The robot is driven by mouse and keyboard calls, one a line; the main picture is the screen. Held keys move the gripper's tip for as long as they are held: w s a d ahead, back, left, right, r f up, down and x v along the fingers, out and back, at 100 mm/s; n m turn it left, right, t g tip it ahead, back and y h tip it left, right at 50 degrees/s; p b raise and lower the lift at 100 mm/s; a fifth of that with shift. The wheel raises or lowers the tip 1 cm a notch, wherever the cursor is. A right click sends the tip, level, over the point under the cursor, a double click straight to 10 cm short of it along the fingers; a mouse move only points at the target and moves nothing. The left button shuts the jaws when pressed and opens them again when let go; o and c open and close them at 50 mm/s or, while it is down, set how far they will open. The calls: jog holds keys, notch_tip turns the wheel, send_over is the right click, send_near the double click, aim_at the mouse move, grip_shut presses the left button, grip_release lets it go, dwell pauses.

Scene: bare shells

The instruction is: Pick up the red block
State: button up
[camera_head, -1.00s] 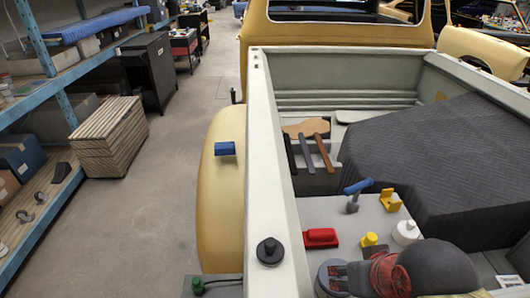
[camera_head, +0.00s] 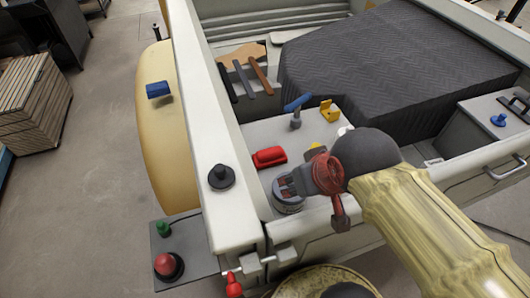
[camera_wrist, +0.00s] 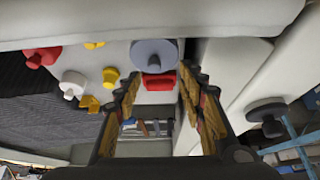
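The red block (camera_head: 269,157) lies on the grey surface in the corner of the truck bed, beside the bed's left wall. My gripper (camera_head: 287,184) is a short way to the front and right of it, in front of a round grey object. In the wrist view the red block (camera_wrist: 160,81) shows between the two fingertips (camera_wrist: 160,74), with the round grey object (camera_wrist: 154,55) just above it in the picture. The fingers are spread and nothing is held. The gap in height between fingers and block cannot be told.
A blue-handled thing (camera_head: 297,104) and a yellow piece (camera_head: 328,110) stand behind the block. Several tools (camera_head: 243,78) lie farther back. A black knob (camera_head: 221,177) sits on the bed wall. A dark quilted cover (camera_head: 390,70) fills the right.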

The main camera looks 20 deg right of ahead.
aim_at(270, 151)
jog(key=shift+o, duration=0.2)
dwell(0.3)
